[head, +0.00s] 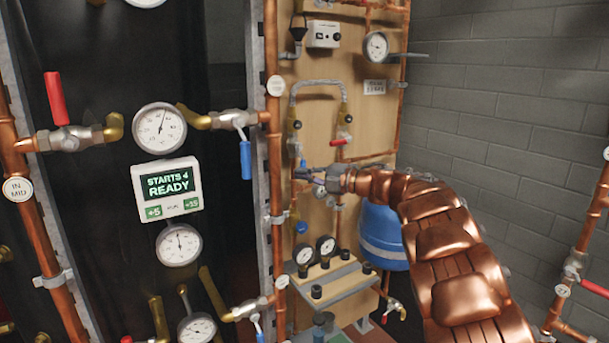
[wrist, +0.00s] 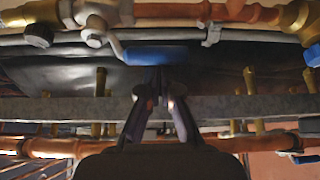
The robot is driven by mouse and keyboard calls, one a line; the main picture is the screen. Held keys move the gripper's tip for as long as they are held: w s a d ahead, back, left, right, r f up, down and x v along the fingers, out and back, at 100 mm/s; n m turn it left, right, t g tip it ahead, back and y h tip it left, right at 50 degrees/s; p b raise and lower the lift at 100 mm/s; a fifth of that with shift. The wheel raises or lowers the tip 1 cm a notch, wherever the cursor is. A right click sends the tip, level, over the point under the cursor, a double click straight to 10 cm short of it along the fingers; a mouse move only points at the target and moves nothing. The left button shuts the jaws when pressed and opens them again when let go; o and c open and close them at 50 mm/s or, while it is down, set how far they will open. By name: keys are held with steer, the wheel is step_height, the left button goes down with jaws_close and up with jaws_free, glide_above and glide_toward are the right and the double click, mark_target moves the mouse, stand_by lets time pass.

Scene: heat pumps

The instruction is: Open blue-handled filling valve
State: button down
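In the wrist view a blue valve handle (wrist: 157,55) lies across the upper middle, on a pale bent lever from a metal valve body on a copper pipe. My gripper (wrist: 158,82) points at it; its dark fingertips come close together at the handle's lower edge. I cannot tell if they touch or grip it. In the head view my gripper (head: 301,176) is at the wooden panel, by a small blue part (head: 303,163). Another blue handle (head: 246,160) hangs down from a valve on the dark panel. I cannot tell which is the filling valve.
A red handle (head: 341,142) and a grey hose (head: 318,84) are close above my gripper. Twin gauges (head: 315,250) stand below it. A blue tank (head: 382,236) is behind my arm. A metal post (head: 265,110) separates the two panels.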

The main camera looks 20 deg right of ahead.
steer(key=s+a+b, duration=0.2)
steer(key=a, duration=0.2)
steer(key=p+v, duration=0.1)
steer(key=v, duration=0.9)
steer(key=shift+d, duration=0.3)
